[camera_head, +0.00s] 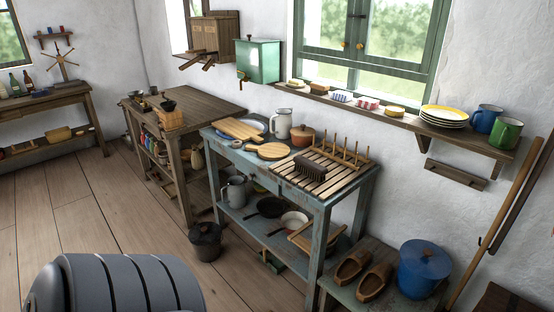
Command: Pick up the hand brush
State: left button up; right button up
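A dark brown, bristled block that looks like the hand brush (310,167) lies on the slatted wooden drying rack (345,182). The rack sits on the right part of the blue-green worn table (318,196). Several upright pegs stand along the back of the rack, behind the brush. Neither of my grippers shows in the head view, so I cannot see where they are relative to the brush.
Cutting boards (240,130), a white jug (282,124) and a brown pot (302,136) share the tabletop. A shelf (395,115) with plates and mugs hangs above. A dark bucket (206,242) and clogs (373,282) stand low nearby. Open wooden floor (110,205) lies to the left.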

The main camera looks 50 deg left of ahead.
aim_at(309, 167)
jog(key=u, duration=1.4)
